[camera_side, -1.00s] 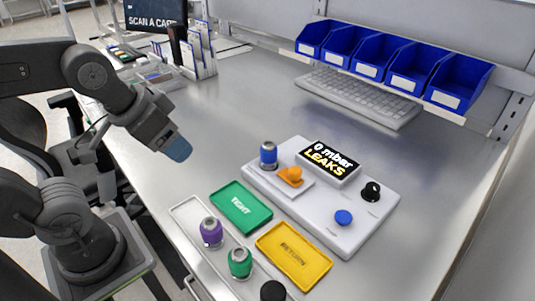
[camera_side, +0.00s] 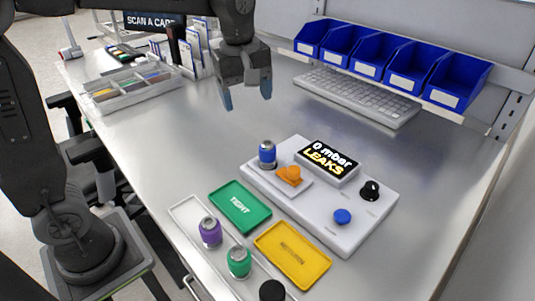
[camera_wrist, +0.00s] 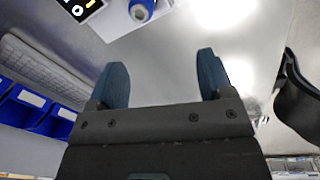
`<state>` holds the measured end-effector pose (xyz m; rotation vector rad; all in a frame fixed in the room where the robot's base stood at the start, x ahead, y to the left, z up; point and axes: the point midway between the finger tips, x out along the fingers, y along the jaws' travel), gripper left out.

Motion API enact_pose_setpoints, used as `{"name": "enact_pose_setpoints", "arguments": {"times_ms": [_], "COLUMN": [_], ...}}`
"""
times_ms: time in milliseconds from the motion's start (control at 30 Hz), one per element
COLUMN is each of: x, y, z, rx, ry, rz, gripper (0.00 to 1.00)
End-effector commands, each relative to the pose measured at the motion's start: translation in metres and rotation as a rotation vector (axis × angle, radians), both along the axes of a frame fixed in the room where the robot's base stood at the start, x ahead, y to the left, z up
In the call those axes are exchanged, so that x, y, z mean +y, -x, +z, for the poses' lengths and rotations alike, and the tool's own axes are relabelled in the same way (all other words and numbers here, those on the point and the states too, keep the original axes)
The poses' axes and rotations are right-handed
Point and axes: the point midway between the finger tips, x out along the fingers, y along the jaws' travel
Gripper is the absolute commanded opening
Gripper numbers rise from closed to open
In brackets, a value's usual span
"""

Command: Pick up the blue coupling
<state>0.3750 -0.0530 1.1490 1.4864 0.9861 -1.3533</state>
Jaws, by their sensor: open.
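The blue coupling (camera_side: 267,154) stands upright on the left end of the white test unit (camera_side: 330,238), beside an orange part (camera_side: 289,175). In the wrist view the coupling (camera_wrist: 141,10) shows near the top edge, beyond and between the fingers. My gripper (camera_side: 247,98) is open and empty, pointing down. It is well above the bench, up and slightly left of the coupling in the side view. Its two blue fingertips also show in the wrist view (camera_wrist: 158,75) with nothing between them.
A display (camera_side: 329,162) reads "0 mbar LEAKS". A green TIGHT tray (camera_side: 262,226) and yellow RETURN tray (camera_side: 262,247) lie in front. A purple coupling (camera_side: 210,232), a green coupling (camera_side: 239,262) and a black one (camera_side: 272,291) stand in a pale tray. A keyboard (camera_side: 360,97) lies behind.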

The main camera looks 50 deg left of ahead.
Motion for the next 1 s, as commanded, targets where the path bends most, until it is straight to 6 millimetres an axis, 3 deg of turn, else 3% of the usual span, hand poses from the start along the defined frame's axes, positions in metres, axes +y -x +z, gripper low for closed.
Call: {"name": "enact_pose_setpoints", "arguments": {"times_ms": [100,233,367,700,1000], "x": [-0.001,-0.002,-0.002,-0.003,-0.006], "y": [-0.026,-0.04,-0.042,-0.042,-0.042], "z": [-0.011,-0.018,-0.029,-0.09,-0.113], "rx": [0.058,0.088,0.099,0.098,0.097], "ry": [0.011,0.013,0.013,0.013,0.013], "rz": [0.175,0.284,0.314,0.312,0.309], "gripper": [0.74,0.74,0.74,0.74,0.74]}}
